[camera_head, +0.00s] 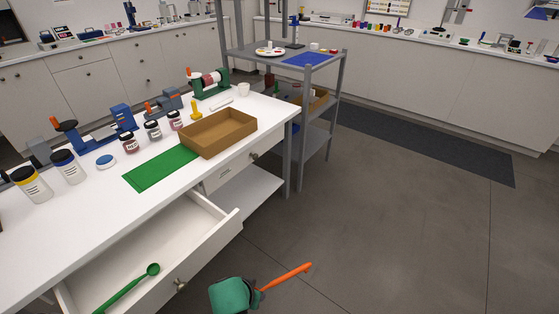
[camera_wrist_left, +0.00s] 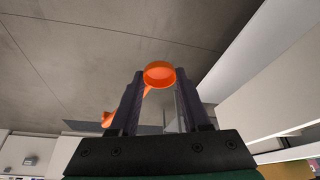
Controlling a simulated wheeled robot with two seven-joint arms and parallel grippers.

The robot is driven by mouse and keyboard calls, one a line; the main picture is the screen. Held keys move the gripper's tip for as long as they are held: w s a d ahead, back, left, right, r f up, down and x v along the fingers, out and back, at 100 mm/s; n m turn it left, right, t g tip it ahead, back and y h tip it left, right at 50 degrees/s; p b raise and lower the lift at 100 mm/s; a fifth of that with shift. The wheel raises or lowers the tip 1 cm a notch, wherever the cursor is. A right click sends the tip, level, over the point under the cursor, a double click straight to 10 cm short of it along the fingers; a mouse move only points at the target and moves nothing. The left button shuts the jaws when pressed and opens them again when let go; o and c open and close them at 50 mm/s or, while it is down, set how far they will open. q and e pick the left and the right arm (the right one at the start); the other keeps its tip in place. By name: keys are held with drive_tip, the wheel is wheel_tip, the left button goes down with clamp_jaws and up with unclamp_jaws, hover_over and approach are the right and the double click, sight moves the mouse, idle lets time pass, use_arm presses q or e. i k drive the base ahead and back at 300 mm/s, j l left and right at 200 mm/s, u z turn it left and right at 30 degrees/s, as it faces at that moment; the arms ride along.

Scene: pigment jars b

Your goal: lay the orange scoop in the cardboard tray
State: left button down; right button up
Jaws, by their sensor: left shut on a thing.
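The orange scoop (camera_head: 288,276) is held by my left gripper (camera_head: 258,288) in the air over the floor, right of the open drawer. In the head view one end of it reaches up and right from the jaws. In the left wrist view a round orange part (camera_wrist_left: 160,74) shows between the fingertips of my left gripper (camera_wrist_left: 160,90), which are shut on the scoop. The cardboard tray (camera_head: 232,143) stands on the white table near its right end, and its visible inside looks empty. My right gripper is out of view.
The pulled-out drawer (camera_head: 217,232) holds a green scoop (camera_head: 130,287). A green mat (camera_head: 160,168) lies beside the tray. A grey shelf (camera_head: 314,120) stands beyond the table.

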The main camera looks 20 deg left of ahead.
sight(219, 136)
drive_tip(key=i+l+u, duration=0.1)
drive_tip(key=i, duration=0.4)
drive_tip(key=i+l+u, duration=0.1)
drive_tip(key=i+l, duration=0.2)
drive_tip(key=i, duration=0.15)
